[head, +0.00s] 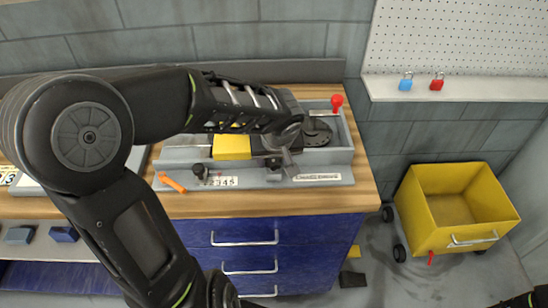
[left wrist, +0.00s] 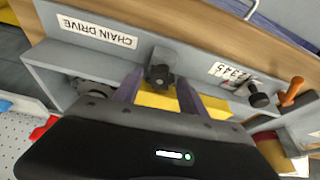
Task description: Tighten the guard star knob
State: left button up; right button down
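The black star knob (left wrist: 159,78) sits on the grey wall of the chain drive housing (left wrist: 80,60), beside the yellow guard (left wrist: 165,101). My left gripper (left wrist: 157,84) is open, with one finger on each side of the knob in the left wrist view. I cannot tell whether the fingers touch it. In the head view the left gripper (head: 284,164) reaches down at the housing's front edge and partly hides the knob. The yellow guard (head: 232,146) also shows there. My right gripper is not in view.
A red-topped lever (head: 337,103) stands at the back right. A yellow cart (head: 450,235) is on the floor. Two padlocks (head: 406,82) are on the shelf.

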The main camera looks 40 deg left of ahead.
pick_arm(q)
grip_shut()
jog(key=shift+s+r+m+t+h+p, duration=0.15)
jog(key=shift+m+h+p, duration=0.2)
jog(key=shift+m, duration=0.45)
jog(key=shift+w+r+m+t+h+p, duration=0.15)
jog(key=shift+m+h+p, duration=0.2)
jog(key=shift+m, duration=0.45)
jog(key=shift+s+a+f+m+p, duration=0.1)
jog(key=shift+m+p, duration=0.25)
jog(key=shift+m, duration=0.05)
jog(key=shift+a+f+m, duration=0.1)
jog(key=shift+f+m, duration=0.05)
jog(key=shift+m, duration=0.25)
jog(key=shift+o, duration=1.5)
grip_release()
